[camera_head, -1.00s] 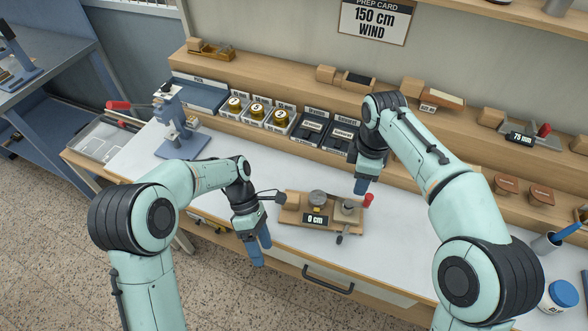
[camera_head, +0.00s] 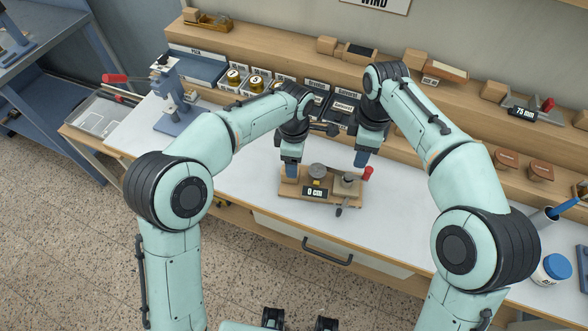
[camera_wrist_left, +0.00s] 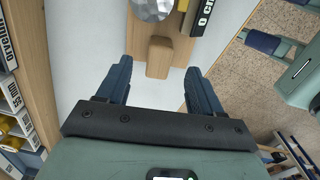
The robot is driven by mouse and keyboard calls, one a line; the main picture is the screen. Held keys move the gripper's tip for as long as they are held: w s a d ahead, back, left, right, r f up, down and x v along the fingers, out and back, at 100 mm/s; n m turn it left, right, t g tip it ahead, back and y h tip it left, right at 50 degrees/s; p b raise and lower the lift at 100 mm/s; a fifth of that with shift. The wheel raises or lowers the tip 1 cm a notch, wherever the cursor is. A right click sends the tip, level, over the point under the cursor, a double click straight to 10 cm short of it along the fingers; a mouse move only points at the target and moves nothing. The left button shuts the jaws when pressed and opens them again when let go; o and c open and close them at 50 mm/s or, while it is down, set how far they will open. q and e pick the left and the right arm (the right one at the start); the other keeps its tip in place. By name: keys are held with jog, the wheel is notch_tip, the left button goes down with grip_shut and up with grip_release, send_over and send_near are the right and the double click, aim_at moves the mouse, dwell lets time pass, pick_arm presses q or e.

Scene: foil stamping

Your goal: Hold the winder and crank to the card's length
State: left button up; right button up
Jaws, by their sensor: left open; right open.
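The winder (camera_head: 325,188) sits on the white bench top, a wooden base with a grey round part, a red-knobbed crank (camera_head: 368,173) at its right and a display (camera_head: 314,191) reading 0 cm. My left gripper (camera_head: 291,172) is open at the winder's left end. In the left wrist view its fingers (camera_wrist_left: 157,88) stand apart, with the winder's wooden end block (camera_wrist_left: 159,58) between and just beyond their tips; I see no grip on it. My right gripper (camera_head: 362,158) points down behind the crank, apart from the red knob. The prep card (camera_head: 378,3) is mostly cut off above.
A blue press with a red handle (camera_head: 172,105) stands at the left. Foil bins (camera_head: 245,85) line the shelf behind. A second device reading 75 mm (camera_head: 522,112) is on the right shelf. The bench front (camera_head: 245,205) is clear.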

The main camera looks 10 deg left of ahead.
pick_arm(q)
notch_tip(320, 180, down, 7)
jog(key=shift+r, duration=0.1)
dwell(0.3)
grip_shut()
dwell(1.1)
